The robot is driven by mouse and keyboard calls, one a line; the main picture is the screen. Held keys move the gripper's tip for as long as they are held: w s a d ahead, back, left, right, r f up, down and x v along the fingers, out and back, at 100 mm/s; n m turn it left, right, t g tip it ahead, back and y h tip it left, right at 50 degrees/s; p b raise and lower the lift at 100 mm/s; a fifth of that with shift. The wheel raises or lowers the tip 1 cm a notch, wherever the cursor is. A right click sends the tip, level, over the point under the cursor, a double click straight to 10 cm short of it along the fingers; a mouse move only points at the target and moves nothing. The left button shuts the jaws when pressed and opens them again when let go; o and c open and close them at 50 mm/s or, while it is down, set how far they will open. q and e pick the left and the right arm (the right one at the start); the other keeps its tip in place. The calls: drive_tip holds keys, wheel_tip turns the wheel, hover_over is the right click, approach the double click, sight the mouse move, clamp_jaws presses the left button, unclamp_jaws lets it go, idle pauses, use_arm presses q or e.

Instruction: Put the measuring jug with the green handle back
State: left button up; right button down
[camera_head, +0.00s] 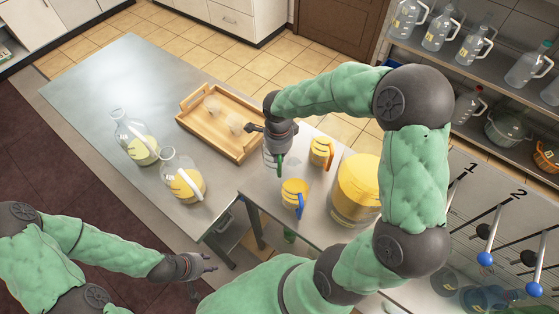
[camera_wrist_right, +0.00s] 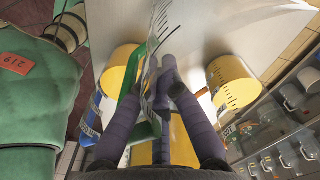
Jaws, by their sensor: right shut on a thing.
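The clear measuring jug with the green handle (camera_head: 280,167) is at my right gripper (camera_head: 273,133), over the left part of the small white table. In the right wrist view my right gripper (camera_wrist_right: 190,70) is shut on the jug; its clear marked wall (camera_wrist_right: 160,38) and green handle (camera_wrist_right: 128,100) show beside the fingers. The jug looks empty. I cannot tell whether its base touches the table. My left gripper (camera_head: 200,264) is empty, its fingers apart, low at the front, away from the tables.
A jug with an orange handle (camera_head: 319,152), a jug with a blue handle (camera_head: 292,191) and a large yellow container (camera_head: 356,185) stand close by. Shelves (camera_head: 480,72) hold several jugs.

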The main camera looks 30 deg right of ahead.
drive_tip(key=f, duration=0.3)
drive_tip(key=shift+w+d+f, duration=0.1)
drive_tip(key=shift+d+f, duration=0.15)
drive_tip(key=shift+f, duration=0.15)
drive_tip(key=shift+r, duration=0.1)
drive_tip(key=shift+b, duration=0.3)
drive_tip(key=shift+f, duration=0.2)
drive_tip(key=c, duration=1.4)
unclamp_jaws()
drive_tip(key=shift+r, duration=0.1)
drive_tip(key=shift+r, duration=0.2)
wheel_tip(320, 180, up, 12)
drive_tip(key=shift+f+p, duration=0.1)
drive_tip(key=shift+p, duration=0.7)
